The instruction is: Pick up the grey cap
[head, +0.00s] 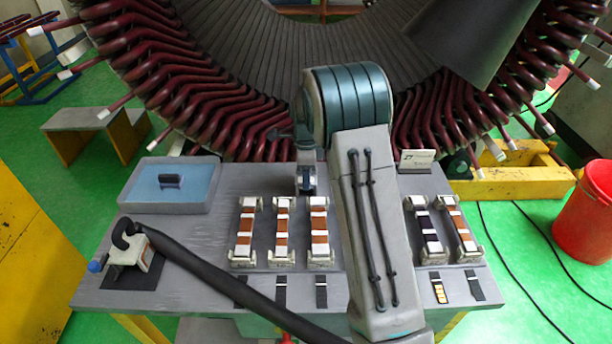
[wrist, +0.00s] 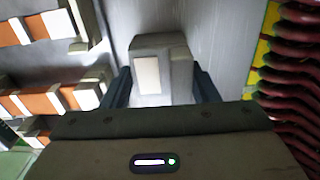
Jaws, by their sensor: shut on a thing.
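The grey cap (wrist: 180,72), a blocky grey piece with a pale rectangular face, is between the two dark fingers of my gripper (wrist: 162,88) in the wrist view. The fingers are shut on it from both sides. In the head view my gripper (head: 306,182) is at the back middle of the grey table, close to the stator's maroon coils. The cap cannot be made out clearly there. Whether it touches the table or is clear of it cannot be told.
The grey table (head: 200,285) bears orange-banded bars (head: 282,232) in the middle and more bars (head: 460,230) at right. A blue-lined tray (head: 135,198) is at left, near a black-hosed tool (head: 130,255). Maroon stator coils (head: 165,75) rise behind.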

